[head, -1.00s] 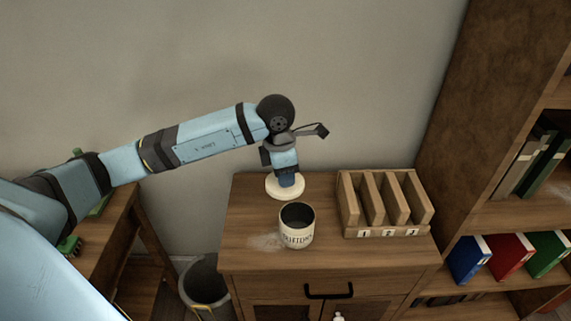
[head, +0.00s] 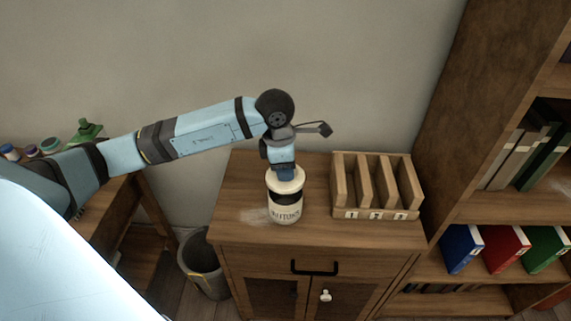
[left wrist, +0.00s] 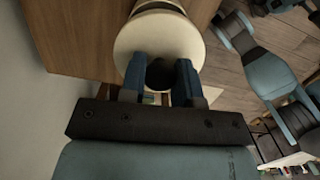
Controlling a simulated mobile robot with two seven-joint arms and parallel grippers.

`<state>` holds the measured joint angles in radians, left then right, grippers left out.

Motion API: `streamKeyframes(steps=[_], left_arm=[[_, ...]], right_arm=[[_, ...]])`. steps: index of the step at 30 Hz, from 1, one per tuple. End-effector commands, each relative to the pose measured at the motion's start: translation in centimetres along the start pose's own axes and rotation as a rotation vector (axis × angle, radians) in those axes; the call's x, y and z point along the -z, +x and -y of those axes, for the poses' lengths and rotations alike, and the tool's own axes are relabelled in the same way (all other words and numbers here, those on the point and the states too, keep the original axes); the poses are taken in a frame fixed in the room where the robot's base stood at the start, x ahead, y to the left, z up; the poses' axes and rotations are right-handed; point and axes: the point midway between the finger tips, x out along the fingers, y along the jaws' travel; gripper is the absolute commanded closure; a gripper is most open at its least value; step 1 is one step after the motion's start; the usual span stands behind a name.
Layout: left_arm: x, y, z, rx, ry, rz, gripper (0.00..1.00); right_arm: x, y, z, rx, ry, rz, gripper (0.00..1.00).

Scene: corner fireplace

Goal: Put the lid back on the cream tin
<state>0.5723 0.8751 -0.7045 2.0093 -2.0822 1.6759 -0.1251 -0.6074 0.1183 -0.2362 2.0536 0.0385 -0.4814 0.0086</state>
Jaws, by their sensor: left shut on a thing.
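The cream tin (head: 286,214) stands upright near the front left of the cabinet top, with dark lettering on its side. Its round cream lid (head: 285,186) is in my left gripper (head: 285,173), over the tin's mouth. A dark band shows between the lid and the tin's front wall, so the lid looks a little above the rim. In the left wrist view my left gripper (left wrist: 160,77) is shut on the lid (left wrist: 158,35), hiding its middle. A small part of the tin shows past the lid's edge.
A wooden rack with slots (head: 376,214) stands to the right of the tin on the cabinet top (head: 240,190). A grey bin (head: 203,268) is on the floor at left. A bookshelf (head: 470,150) rises at right.

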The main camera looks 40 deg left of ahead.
Motion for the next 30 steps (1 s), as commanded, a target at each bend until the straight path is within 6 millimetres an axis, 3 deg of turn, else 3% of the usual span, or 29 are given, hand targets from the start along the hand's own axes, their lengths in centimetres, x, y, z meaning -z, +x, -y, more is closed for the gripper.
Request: streamKeyframes(steps=[15, 30], left_arm=[[0.6, 4.9, 0.0, 0.0, -0.001, -0.001, 0.93], [0.6, 5.1, 0.0, 0.0, -0.001, 0.0, 0.93]], right_arm=[[-1.0, 1.1, -0.1, 0.002, -0.025, -0.026, 0.57], [-0.6, 1.0, -0.1, 0.002, -0.032, -0.035, 0.57]])
